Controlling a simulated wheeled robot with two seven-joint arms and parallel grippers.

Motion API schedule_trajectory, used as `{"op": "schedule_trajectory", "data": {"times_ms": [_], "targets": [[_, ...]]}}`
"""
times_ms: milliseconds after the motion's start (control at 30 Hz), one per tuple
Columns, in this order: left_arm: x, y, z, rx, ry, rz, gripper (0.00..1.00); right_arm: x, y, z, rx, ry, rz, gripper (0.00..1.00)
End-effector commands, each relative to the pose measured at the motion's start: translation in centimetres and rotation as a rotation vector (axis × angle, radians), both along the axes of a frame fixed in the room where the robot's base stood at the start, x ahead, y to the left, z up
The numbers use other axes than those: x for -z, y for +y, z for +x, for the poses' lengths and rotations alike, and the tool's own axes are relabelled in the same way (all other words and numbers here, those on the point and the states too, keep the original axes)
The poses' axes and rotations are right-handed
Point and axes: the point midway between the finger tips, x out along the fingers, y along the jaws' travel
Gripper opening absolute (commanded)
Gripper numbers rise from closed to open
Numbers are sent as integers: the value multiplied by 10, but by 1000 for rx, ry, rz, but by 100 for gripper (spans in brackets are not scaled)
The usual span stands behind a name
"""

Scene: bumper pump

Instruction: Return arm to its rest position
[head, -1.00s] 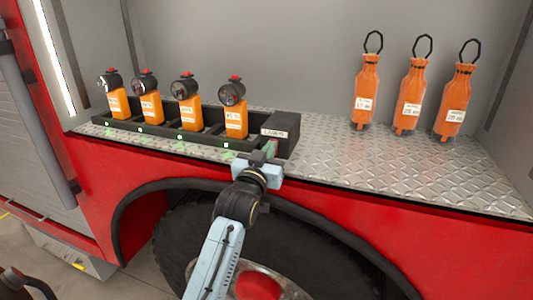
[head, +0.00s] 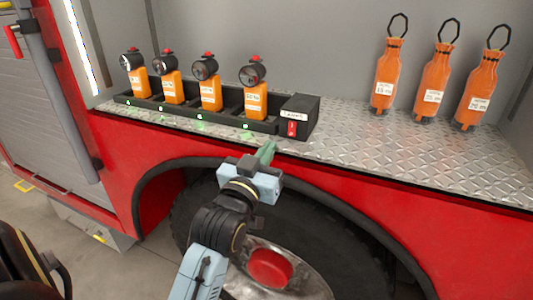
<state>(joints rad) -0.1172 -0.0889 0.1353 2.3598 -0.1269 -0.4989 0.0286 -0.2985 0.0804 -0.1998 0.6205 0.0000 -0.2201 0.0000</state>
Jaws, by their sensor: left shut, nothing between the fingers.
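My left arm comes in from the bottom of the head view. Its gripper (head: 267,153) is shut and empty, with its green fingertips just off the front edge of the shelf, over the red bodywork. It is apart from the black charger rack (head: 233,124). A red switch (head: 292,128) shows on the front of the rack's labelled end box (head: 299,109). My right gripper is not in view; a dark part at the bottom left edge may belong to my body.
Several orange lamps (head: 256,101) stand in the rack, with green lights in front of them. Three orange bottle-shaped units with black loops, one nearest the rack (head: 385,80), stand on the diamond-plate shelf (head: 380,145). Below are the wheel arch and tyre (head: 335,240).

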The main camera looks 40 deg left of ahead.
Motion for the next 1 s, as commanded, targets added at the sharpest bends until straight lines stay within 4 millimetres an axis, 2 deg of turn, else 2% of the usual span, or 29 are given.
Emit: {"op": "schedule_trajectory", "data": {"times_ms": [533, 633, 667, 767, 867, 900, 967, 1000], "targets": [[0, 0, -1, 0, 1, 0, 0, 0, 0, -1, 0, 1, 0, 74], [12, -2, 3, 7, 21, -2, 0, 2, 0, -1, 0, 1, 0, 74], [21, -3, 6, 11, 36, -3, 0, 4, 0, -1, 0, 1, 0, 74], [69, -11, 19, 38, 116, -9, 0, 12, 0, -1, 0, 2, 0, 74], [140, -24, 31, 76, 233, -17, 0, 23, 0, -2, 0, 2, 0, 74], [171, -29, 34, 92, 283, -19, 0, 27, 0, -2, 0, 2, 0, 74], [217, -37, 35, 115, 359, -23, 0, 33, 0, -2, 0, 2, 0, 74], [248, -43, 33, 128, 409, -26, 0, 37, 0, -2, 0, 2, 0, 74]]}}
